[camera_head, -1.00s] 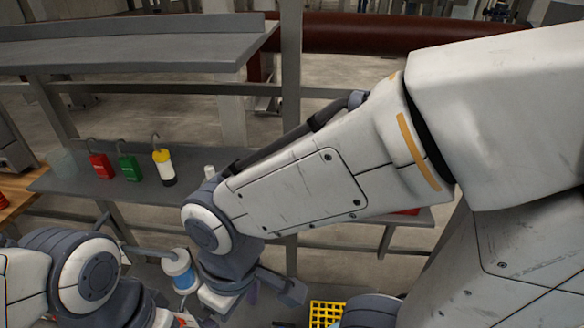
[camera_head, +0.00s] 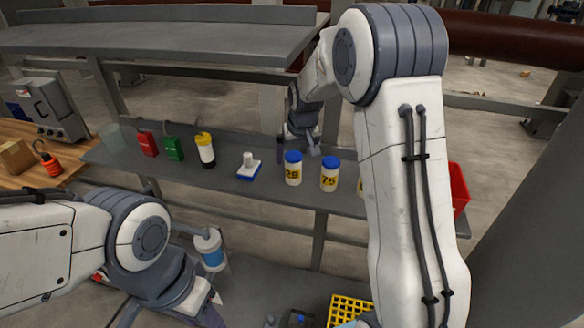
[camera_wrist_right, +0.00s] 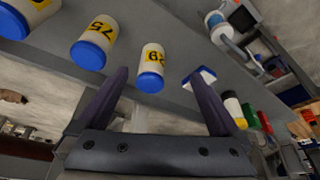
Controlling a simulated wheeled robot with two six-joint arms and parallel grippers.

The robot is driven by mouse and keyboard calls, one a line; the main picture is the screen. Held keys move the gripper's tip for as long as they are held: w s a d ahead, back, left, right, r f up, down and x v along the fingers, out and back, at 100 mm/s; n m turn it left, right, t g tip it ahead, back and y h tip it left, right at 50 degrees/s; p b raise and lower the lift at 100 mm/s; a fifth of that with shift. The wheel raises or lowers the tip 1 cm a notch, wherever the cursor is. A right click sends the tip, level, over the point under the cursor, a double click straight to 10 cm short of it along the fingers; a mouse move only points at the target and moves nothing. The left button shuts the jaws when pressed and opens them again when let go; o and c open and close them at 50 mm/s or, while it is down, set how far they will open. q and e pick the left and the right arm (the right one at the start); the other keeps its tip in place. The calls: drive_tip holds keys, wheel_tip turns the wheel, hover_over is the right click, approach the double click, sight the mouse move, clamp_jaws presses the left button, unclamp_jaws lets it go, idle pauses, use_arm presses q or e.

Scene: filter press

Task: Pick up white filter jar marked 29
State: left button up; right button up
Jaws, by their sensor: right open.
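The white filter jar marked 29 (camera_head: 293,170) has a blue lid and a yellow label. It stands upright on the grey shelf, left of a similar jar marked 75 (camera_head: 329,175). My right gripper (camera_head: 298,146) is just behind and above it in the head view, open and empty. In the right wrist view, jar 29 (camera_wrist_right: 151,68) shows upside down between and beyond the spread fingers (camera_wrist_right: 158,76), with no contact visible. Jar 75 (camera_wrist_right: 95,42) is left of it there. My left gripper (camera_head: 180,308) is low in the head view, its fingertips not clearly seen.
A blue-and-white block (camera_head: 248,167) stands left of jar 29, then a yellow-capped bottle (camera_head: 205,150), a green container (camera_head: 173,148) and a red container (camera_head: 147,144). A red bin (camera_head: 458,190) is at right. A yellow crate (camera_head: 349,308) is below.

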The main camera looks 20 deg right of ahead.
approach(294, 157)
wheel_tip(294, 157, down, 3)
drive_tip(key=w+f+p, duration=0.1)
drive_tip(key=w+f, duration=0.1)
drive_tip(key=f, duration=0.1)
drive_tip(key=shift+w+f+p, duration=0.3)
drive_tip(key=shift+p, duration=0.05)
drive_tip(key=p+x, duration=0.3)
drive_tip(key=x, duration=0.2)
drive_tip(key=shift+d, duration=0.2)
drive_tip(key=shift+w+f, duration=0.15)
drive_tip(key=shift+f, duration=0.25)
drive_tip(key=c, duration=1.5)
